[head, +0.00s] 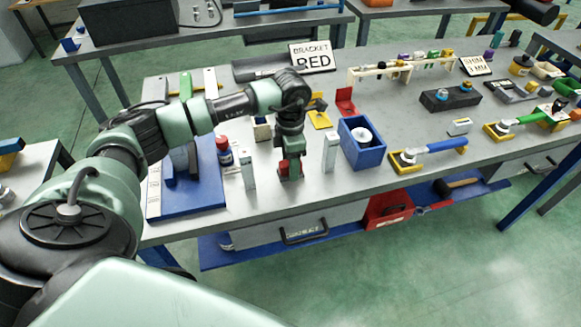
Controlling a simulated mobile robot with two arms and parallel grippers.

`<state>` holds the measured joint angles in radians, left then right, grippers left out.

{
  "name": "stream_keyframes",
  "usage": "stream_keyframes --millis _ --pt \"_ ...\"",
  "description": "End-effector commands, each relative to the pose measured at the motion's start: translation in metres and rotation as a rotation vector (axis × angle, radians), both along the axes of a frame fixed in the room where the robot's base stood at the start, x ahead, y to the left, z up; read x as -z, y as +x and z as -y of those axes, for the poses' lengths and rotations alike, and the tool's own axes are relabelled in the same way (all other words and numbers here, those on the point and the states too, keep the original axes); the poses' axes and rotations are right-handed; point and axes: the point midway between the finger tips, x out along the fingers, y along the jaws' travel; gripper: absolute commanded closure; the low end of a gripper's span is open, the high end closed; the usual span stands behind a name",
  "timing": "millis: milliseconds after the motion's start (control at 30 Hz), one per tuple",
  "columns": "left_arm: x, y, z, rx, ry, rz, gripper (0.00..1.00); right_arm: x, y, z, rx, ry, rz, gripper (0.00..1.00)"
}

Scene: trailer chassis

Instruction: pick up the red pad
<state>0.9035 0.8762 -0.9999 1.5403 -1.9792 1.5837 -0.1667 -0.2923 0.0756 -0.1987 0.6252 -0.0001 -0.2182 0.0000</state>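A small red piece (284,168), likely the red pad, shows at the tips of my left gripper (290,166), low over the front part of the grey workbench (300,205). The gripper points down and hides most of the piece. I cannot tell whether the fingers are closed on it or only around it. A red angled bracket (345,102) lies farther back, near the sign reading BRACKET RED (312,57). My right gripper is not in view.
Pale upright blocks stand left (248,172) and right (331,152) of the gripper. A blue box (366,158) holding a white roll is to the right. A red-capped bottle (224,151) and a blue board (200,203) are to the left. A red case (388,209) sits below.

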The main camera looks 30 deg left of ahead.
Motion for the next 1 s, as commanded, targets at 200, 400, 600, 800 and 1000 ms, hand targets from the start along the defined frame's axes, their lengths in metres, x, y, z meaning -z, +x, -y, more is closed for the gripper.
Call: stream_keyframes --millis 200,400,600,800,1000 --pt "0.000 0.000 0.000 0.000 -0.001 0.001 1.00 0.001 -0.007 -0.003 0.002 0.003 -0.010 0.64" --pt "-0.001 0.000 0.000 0.000 -0.001 0.001 1.00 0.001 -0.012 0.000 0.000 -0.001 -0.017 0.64" --pt "-0.006 0.001 0.000 -0.001 -0.001 0.003 1.00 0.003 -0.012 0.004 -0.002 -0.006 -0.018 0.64" --pt "-0.031 0.002 0.000 -0.001 0.000 0.006 1.00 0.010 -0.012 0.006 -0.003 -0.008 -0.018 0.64" --pt "-0.084 0.002 0.000 0.000 -0.001 0.011 1.00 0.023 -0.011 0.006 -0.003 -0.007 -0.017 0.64"
